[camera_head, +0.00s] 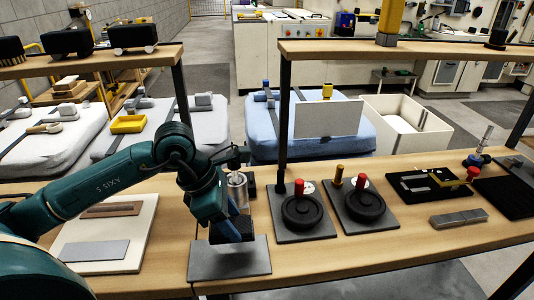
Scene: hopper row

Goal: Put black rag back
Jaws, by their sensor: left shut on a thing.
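My left gripper (233,228) points down over a grey plate (229,263) near the front edge of the bench. It is shut on a dark thing, which looks like the black rag (223,238), just above or on the back part of that plate. The gripper hides much of the rag, and I cannot tell whether the rag touches the plate. My right gripper is not in view.
A clear cylinder (237,188) stands right behind my gripper. To the right are two black handwheels (303,212) (364,205) on grey plates. A pale board (104,258) with flat pieces lies left. A shelf post (284,125) rises behind.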

